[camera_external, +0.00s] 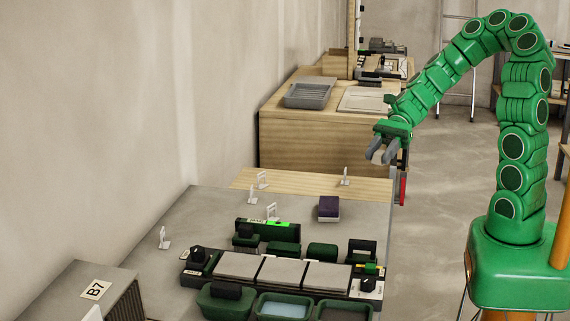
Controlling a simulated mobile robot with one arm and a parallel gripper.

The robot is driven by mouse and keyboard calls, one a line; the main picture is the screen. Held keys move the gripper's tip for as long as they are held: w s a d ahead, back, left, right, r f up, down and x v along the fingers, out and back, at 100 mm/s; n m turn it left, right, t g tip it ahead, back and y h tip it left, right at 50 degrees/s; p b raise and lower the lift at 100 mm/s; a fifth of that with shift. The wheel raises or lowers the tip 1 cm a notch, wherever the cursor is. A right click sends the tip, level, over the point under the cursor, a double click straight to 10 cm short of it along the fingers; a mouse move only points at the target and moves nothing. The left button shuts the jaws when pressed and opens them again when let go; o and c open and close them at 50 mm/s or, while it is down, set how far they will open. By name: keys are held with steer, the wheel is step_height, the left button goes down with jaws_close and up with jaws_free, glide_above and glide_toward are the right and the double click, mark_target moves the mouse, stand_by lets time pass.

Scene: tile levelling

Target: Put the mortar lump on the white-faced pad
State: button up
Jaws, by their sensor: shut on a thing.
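My gripper (381,153) is in the air at the right, beyond the work table's far right corner, pointing down and left. Its grey jaws are shut on a small greyish thing that is mostly hidden; I cannot tell for sure that it is the mortar lump. A block (329,209) with a dark purple top and a whitish lower side sits on the grey table, below my gripper in the picture. I cannot tell whether it is the white-faced pad. I see no other clear mortar lump.
Three pale tiles (282,272) lie in a row on the grey table (205,220), with green pads behind. Green trays, one holding blue (283,306), stand in front. Small white upright clips (346,176) stand around. A wooden bench (310,135) is behind.

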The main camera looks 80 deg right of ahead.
steer(key=w+f, duration=0.3)
steer(key=w, duration=0.4)
glide_above(329, 203)
steer(key=s, duration=0.2)
steer(key=f, duration=0.4)
steer(key=shift+w+f, duration=0.2)
steer(key=shift+f, duration=0.1)
steer(key=shift+w+f, duration=0.7)
steer(key=shift+f, duration=0.1)
steer(key=shift+w+f, duration=0.1)
steer(key=shift+f, duration=1.55)
steer(key=shift+f, duration=0.15)
steer(key=o, duration=1.1)
